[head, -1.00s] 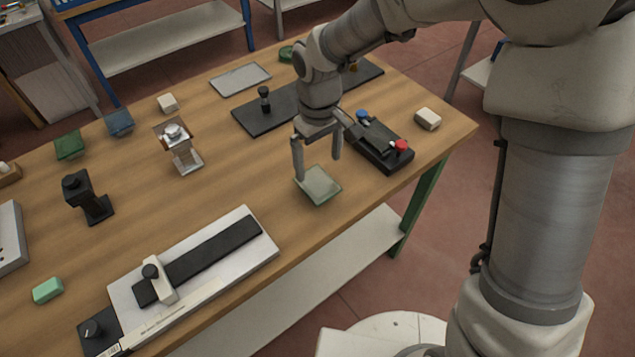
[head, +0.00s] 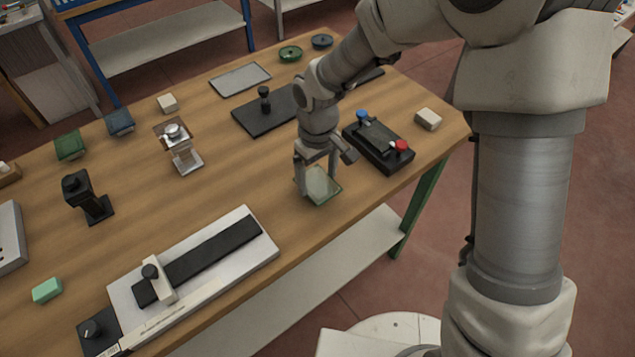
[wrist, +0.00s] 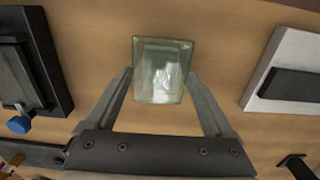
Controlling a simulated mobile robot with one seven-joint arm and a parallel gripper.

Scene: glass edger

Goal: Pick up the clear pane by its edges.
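The clear pane (head: 321,187) is a small greenish, see-through square at the front edge of the wooden table. It also shows in the wrist view (wrist: 162,70), with a bright reflection on it. My gripper (head: 316,184) is low over the pane, pointing down. In the wrist view my gripper (wrist: 161,72) has its two fingers wide apart, one at the left edge of the pane and one at the right. The tips look very close to the edges; I cannot tell whether they touch. The pane appears to be at table level.
A black box with blue and red knobs (head: 378,146) stands close to the right of my gripper. A white and black measuring fixture (head: 262,250) lies to the left front. A black plate with a post (head: 250,118) is behind. Bare table lies left of the pane.

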